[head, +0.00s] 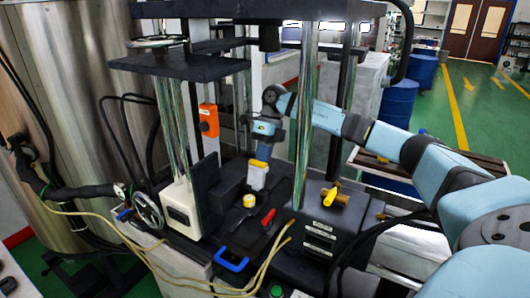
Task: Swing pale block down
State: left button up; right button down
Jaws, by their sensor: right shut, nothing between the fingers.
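A small pale block (257,180) with a yellow top stands tilted on the dark machine bed, between the upright metal columns. My right gripper (263,152) hangs down from the light blue arm that reaches in from the right. Its fingertips are shut with nothing between them, just above the yellow top of the pale block. I cannot tell whether they touch it. My left gripper is not in view.
Shiny columns (304,120) rise close to my right arm. A dark plate (180,66) is overhead at left. A yellow-handled valve (333,195), a blue handle (232,262), a red-handled part (268,216) and pale tubes (190,278) crowd the bed. A handwheel (148,210) is at left.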

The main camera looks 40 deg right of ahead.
aim_at(257, 163)
jog(key=shift+s+a+r+h, duration=0.1)
jog(key=shift+a+r+h, duration=0.15)
jog(key=shift+a+h, duration=0.2)
jog(key=shift+s+a+r+h, duration=0.15)
jog(key=shift+s+a+r, duration=0.05)
jog(key=shift+a, duration=0.5)
jog(key=shift+s+a+r+h, duration=0.1)
jog(key=shift+s+a+r, duration=0.1)
jog(key=shift+a, duration=0.45)
jog(key=shift+s+a+f, duration=0.1)
jog(key=shift+s+a, duration=0.1)
jog(key=shift+a, duration=0.45)
jog(key=shift+s+a, duration=0.2)
jog(key=shift+a, duration=0.45)
jog(key=v, duration=0.2)
jog(key=b+v, duration=0.1)
jog(key=v, duration=0.2)
jog(key=shift+d, duration=0.25)
jog(key=w+d+b, duration=0.2)
jog(key=w+d, duration=0.1)
jog(key=d, duration=0.8)
